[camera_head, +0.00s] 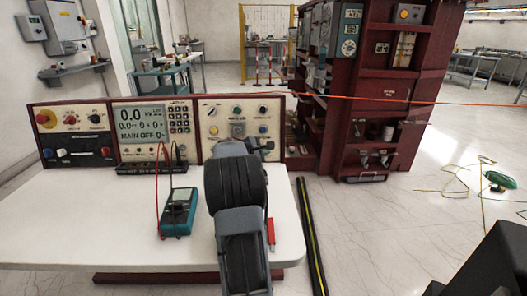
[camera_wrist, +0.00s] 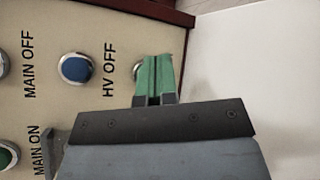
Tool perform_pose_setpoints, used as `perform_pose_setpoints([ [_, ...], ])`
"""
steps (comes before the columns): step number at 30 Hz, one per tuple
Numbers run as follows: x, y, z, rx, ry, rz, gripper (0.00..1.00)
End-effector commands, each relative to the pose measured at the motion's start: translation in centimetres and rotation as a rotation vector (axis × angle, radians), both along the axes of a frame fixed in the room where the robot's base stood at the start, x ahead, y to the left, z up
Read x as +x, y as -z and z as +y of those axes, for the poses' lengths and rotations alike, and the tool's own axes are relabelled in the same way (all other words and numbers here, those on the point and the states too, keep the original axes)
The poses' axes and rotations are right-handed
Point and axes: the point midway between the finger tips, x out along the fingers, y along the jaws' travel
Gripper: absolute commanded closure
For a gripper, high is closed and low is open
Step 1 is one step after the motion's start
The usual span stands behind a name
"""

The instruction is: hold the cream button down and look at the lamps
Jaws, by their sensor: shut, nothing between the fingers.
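My gripper's green fingers (camera_wrist: 157,78) are shut together with nothing between them. In the wrist view their tips lie over a round button (camera_wrist: 137,70) beside the label HV OFF. Only its pale rim shows; its cap colour is hidden, and I cannot tell whether the tips touch or press it. In the head view my gripper (camera_head: 266,146) is at the lower right of the right panel section (camera_head: 225,118), partly hidden by my arm. A blue button (camera_wrist: 75,68) beside MAIN OFF and a green one (camera_wrist: 6,156) near MAIN ON are uncovered. I cannot make out lit lamps.
The console's middle display (camera_head: 135,125) reads 0.0 and MAIN OFF. A teal multimeter (camera_head: 178,212) with red and black leads lies on the white table (camera_head: 110,215). A red object (camera_head: 271,233) lies right of my arm. A red cabinet (camera_head: 370,100) stands behind, right.

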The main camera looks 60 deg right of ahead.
Motion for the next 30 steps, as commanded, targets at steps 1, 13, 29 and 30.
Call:
perform_pose_setpoints([
  [1,-0.3,0.0,0.4,-0.001,0.0,-0.001,1.0],
  [13,-2.2,-0.8,3.1,0.0,0.0,-0.001,1.0],
  [29,-2.4,-1.0,3.4,0.0,0.0,0.0,1.0],
  [30,-2.4,-1.0,3.4,0.0,0.0,0.0,1.0],
])
